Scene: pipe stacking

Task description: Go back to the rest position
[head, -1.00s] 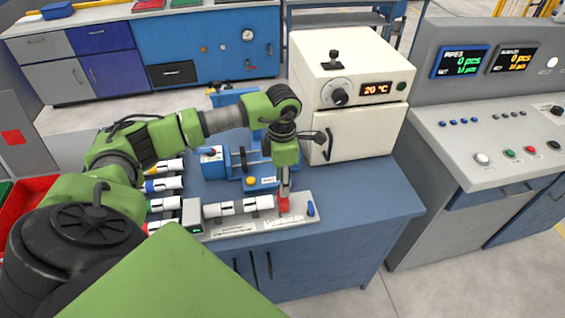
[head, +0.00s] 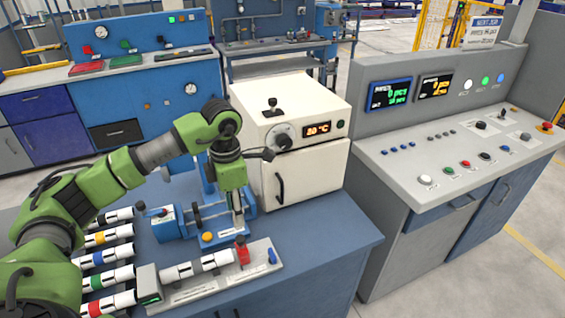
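My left arm comes in from the left in the head view and bends down over the blue worktable (head: 330,237). Its gripper (head: 238,228) points down, just above and behind the red block (head: 242,251) at the right part of a grey fixture (head: 210,285). The fingers look thin and seen from the side, so I cannot tell whether they are open or shut. No object shows between them. White pipe pieces with dark bands (head: 185,271) lie end to end along the fixture, left of the red block. My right gripper is not in view.
Several white pipes with coloured bands (head: 110,256) lie at the left. A blue clamp device (head: 190,218) stands behind the fixture. A cream oven (head: 300,150) stands at the back, with a grey control console (head: 450,150) to the right. The table's right front is clear.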

